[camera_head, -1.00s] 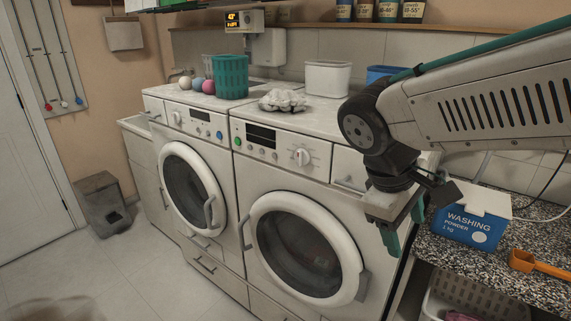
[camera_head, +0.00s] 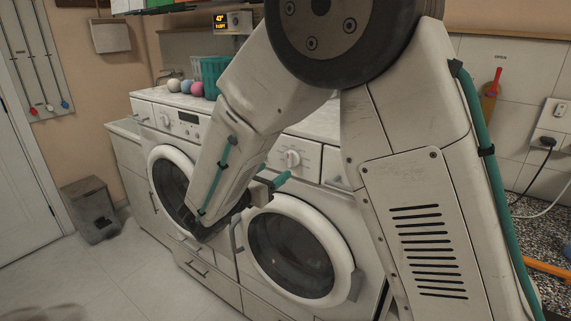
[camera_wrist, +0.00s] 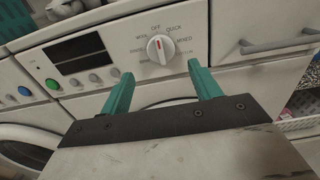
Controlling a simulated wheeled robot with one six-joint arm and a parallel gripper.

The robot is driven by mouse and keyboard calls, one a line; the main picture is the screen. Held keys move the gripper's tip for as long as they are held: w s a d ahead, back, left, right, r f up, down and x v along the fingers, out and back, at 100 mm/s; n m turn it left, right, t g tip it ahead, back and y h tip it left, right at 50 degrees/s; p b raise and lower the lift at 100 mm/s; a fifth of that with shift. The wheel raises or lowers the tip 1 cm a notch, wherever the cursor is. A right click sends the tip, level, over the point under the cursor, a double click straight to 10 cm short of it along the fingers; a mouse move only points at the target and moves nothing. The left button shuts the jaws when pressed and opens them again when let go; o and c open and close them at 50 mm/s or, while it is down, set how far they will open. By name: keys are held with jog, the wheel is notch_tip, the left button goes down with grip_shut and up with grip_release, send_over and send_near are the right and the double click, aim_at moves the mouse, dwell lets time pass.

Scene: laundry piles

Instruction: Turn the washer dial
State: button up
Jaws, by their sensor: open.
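The washer dial (camera_head: 290,158) is a round white knob on the upper front panel of the right-hand machine. In the wrist view the dial (camera_wrist: 160,48) shows a red mark pointing up, near the word OFF. Labels such as QUICK and MIXED ring it. My gripper (camera_wrist: 160,70) is open, its two teal fingers spread either side of and just short of the dial, with nothing between them. In the head view my gripper (camera_head: 275,173) is in front of the right-hand machine, just below the dial. My arm hides the rest of that panel there.
The right round door (camera_head: 352,262) is below the dial. A drawer handle (camera_wrist: 275,44) juts out right of it. A display (camera_wrist: 75,53) and several buttons lie left. Coloured balls (camera_head: 185,87) and a teal basket (camera_head: 212,72) stand on top.

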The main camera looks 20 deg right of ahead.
aim_at(288, 162)
jog(key=x, duration=0.6)
jog(key=shift+w+d, duration=0.15)
jog(key=shift+d, duration=0.15)
jog(key=c, duration=1)
